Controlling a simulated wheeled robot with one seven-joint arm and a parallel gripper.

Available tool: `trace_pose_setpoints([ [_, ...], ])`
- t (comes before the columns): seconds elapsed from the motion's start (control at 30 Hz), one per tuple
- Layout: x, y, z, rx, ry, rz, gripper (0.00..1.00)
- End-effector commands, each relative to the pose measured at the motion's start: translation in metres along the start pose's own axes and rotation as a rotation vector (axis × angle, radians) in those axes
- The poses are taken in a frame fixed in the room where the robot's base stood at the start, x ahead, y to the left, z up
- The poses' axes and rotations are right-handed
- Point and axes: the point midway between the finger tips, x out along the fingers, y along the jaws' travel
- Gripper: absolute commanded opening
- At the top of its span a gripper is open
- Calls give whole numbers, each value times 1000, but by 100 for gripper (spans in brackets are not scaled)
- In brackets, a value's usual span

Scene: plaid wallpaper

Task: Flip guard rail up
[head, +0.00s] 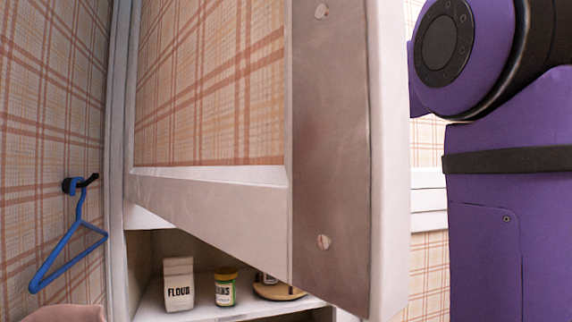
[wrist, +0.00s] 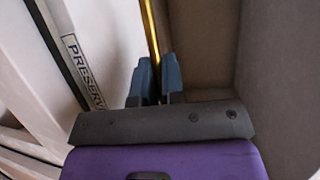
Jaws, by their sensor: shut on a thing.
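In the wrist view, a thin brass-coloured rail (wrist: 151,35) runs from the top edge of the picture down to my gripper (wrist: 157,82). My gripper's two dark blue fingers are shut on it, one on each side. The part between the fingers is hidden. The rail's far end and mounts are out of view, so its angle to the shelf cannot be told. Neither the rail nor my gripper shows in the head view.
A label reading "PRESERVE" (wrist: 84,70) is left of the rail. In the head view, a large open door panel (head: 215,200) stands before a cupboard. Its shelf holds a flour box (head: 178,284) and a jar (head: 225,290). A blue hanger (head: 70,245) hangs at left.

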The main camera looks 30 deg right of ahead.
Motion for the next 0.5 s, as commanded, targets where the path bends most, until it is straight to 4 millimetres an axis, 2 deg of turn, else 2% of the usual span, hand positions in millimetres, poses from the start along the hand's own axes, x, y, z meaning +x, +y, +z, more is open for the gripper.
trace_pose_setpoints([
  [0.47,2,0,-1,11,4,27,0],
  [0.5,2,0,-1,11,4,27,18],
])
